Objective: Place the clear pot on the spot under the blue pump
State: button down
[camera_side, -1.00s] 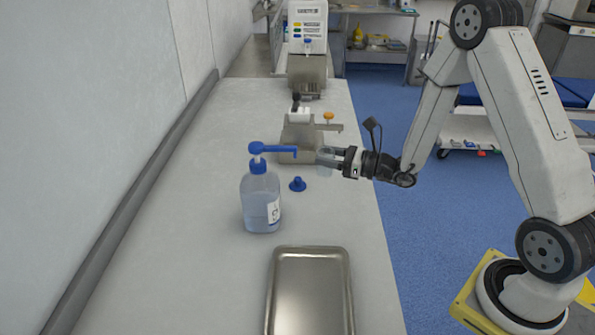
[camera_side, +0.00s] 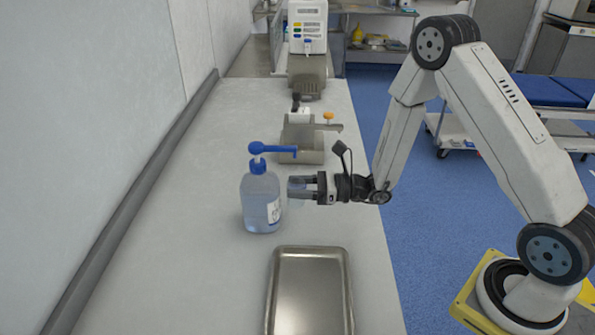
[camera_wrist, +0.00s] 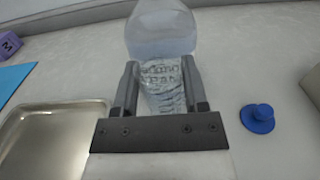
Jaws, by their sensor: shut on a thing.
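My gripper (camera_side: 308,187) is shut on the clear pot (camera_side: 294,188), just right of the pump bottle. In the side view the pot is below the tip of the blue pump's spout (camera_side: 286,149). The bottle (camera_side: 261,205) is clear with pale blue liquid and stands upright. In the wrist view the pot (camera_wrist: 164,92) is between the two fingers, with the bottle (camera_wrist: 160,32) close beyond it. I cannot tell whether the pot touches the table.
A blue knobbed lid (camera_wrist: 258,119) lies on the table, hidden in the side view. A metal tray (camera_side: 311,294) lies in front. A metal device (camera_side: 310,135) stands behind. A purple block (camera_wrist: 9,45) and blue sheet (camera_wrist: 11,79) show at the wrist view's left.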

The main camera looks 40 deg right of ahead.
aim_at(300, 205)
jog(key=shift+f, duration=1)
jog(key=shift+f, duration=0.1)
jog(key=shift+f, duration=1.7)
jog(key=shift+f, duration=0.1)
jog(key=shift+c, duration=0.5)
grip_release()
jog(key=shift+d, duration=0.1)
jog(key=shift+v, duration=5.95)
